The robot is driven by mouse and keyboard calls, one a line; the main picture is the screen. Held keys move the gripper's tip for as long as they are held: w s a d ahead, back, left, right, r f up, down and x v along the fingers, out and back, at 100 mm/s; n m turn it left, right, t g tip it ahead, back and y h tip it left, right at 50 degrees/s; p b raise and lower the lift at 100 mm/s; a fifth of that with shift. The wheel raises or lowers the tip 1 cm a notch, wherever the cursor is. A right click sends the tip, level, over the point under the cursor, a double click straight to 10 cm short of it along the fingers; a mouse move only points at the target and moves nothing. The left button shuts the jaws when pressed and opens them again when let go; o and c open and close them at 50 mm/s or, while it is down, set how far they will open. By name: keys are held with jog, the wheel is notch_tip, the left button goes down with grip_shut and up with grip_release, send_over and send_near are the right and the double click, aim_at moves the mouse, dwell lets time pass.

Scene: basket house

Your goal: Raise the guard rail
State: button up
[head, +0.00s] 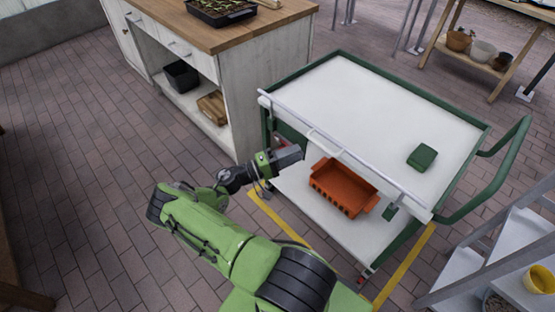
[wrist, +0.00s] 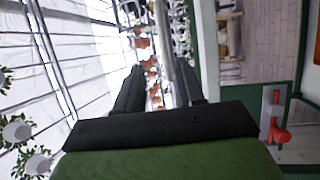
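The guard rail (head: 375,178) is a light grey bar along the near long side of a green-framed cart with a white top (head: 385,105). It lies about level with the top's edge, and a small pale loop handle (head: 325,141) sits near its middle. My gripper (head: 292,157) is beside the cart's near side, left of the loop and a little below the rail. In the wrist view its two dark fingers (wrist: 160,82) are apart. A pale grey bar (wrist: 164,35) runs between and beyond them; I cannot tell whether they touch it.
A green box (head: 422,157) is on the cart top. An orange crate (head: 343,188) is on the lower shelf. A wooden-topped cabinet (head: 235,35) stands close behind at left. A red lever-like part (wrist: 275,120) shows in the wrist view. Grey steps (head: 490,255) stand at right.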

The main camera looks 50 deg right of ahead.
jog(key=v, duration=0.6)
jog(key=shift+a, duration=0.15)
